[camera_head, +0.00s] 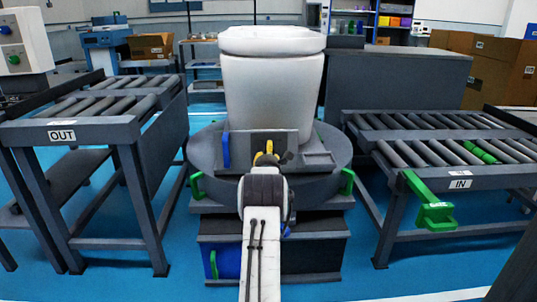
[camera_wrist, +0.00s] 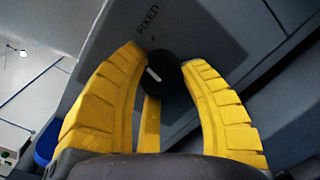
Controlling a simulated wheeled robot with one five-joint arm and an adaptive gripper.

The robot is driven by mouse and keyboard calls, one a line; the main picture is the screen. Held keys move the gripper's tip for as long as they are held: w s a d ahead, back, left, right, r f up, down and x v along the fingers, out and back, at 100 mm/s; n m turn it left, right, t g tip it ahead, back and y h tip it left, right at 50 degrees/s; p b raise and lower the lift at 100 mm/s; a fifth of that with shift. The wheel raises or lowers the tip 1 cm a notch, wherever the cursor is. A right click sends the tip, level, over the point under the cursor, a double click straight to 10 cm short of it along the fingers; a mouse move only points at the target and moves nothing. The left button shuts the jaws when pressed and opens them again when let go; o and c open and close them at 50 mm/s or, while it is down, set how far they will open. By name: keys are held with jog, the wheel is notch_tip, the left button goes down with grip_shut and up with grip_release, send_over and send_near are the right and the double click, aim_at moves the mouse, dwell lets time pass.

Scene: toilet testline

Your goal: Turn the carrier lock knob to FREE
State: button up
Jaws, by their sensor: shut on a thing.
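The carrier lock knob (camera_wrist: 165,75) is a round black knob with a short white mark, on a grey panel in the wrist view. The mark is slanted and lies on the knob's left part. The word FIXED (camera_wrist: 148,20) is printed on the panel above the knob; no FREE label can be read. My gripper (camera_wrist: 163,62) has yellow ribbed fingers, shut on the knob from both sides. In the head view my gripper (camera_head: 264,158) is at the front of the carrier (camera_head: 206,160), and my arm hides the knob.
A white toilet (camera_head: 272,85) stands on the round carrier. An OUT roller conveyor (camera_head: 62,135) is at the left and an IN roller conveyor (camera_head: 460,183) at the right. A green bracket (camera_head: 430,205) sticks out from the right conveyor. Blue floor is free beside the carrier.

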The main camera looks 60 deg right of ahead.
jog(key=shift+f, duration=0.1)
jog(key=c, duration=0.4)
jog(key=shift+f+n, duration=0.1)
jog(key=shift+n, duration=0.6)
jog(key=o, duration=1.2)
jog(key=shift+a, duration=0.1)
jog(key=shift+v, duration=5.9)
